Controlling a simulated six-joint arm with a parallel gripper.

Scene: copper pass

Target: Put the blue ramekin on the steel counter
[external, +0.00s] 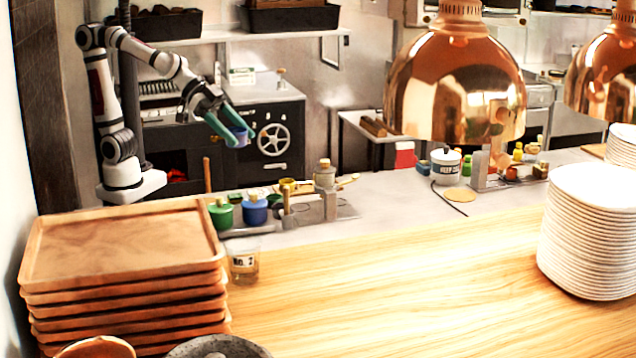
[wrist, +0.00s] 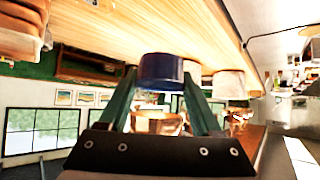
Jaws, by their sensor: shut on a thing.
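The blue ramekin (external: 241,138) is held between the teal fingers of my gripper (external: 231,132), in the air at the left of the external view. In the wrist view the dark blue ramekin (wrist: 161,72) sits between the two fingertips, and my gripper (wrist: 160,85) is shut on it. The steel counter (external: 398,203) is the grey strip behind the wooden pass. My gripper is above and behind the counter's left part, well clear of its surface.
Green (external: 221,213) and blue (external: 255,209) pots and a bottle rack (external: 331,206) crowd the counter's left. A white canister (external: 446,167) stands further right. The counter between them looks clear. A copper lamp (external: 455,90) hangs above. Wooden trays (external: 120,250) are stacked in front.

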